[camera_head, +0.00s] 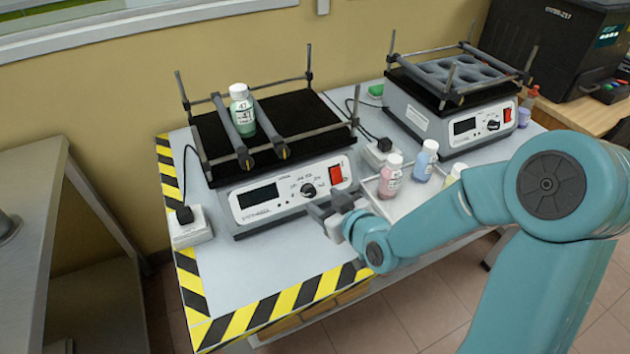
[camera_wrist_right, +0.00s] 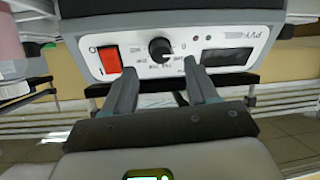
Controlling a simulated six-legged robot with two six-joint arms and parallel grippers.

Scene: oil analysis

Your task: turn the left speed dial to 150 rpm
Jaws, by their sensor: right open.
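The left shaker (camera_head: 255,205) has a front panel with a black speed dial (camera_head: 308,190), a dark display and a red switch (camera_head: 336,173). The dial also shows in the right wrist view (camera_wrist_right: 160,48), where the panel appears upside down; its exact setting is too small to read. My right gripper (camera_head: 327,208) is in front of the panel, just below and right of the dial. In the right wrist view its two fingers (camera_wrist_right: 160,70) are apart, pointing toward the dial, with nothing between them. My left gripper is not in view.
A bottle with green contents (camera_head: 242,112) stands between bars on the left shaker. A second shaker (camera_head: 440,125) is at the right. Several small bottles stand in a white tray (camera_head: 398,205) beside my right forearm. A power strip (camera_head: 190,228) lies at the table's left.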

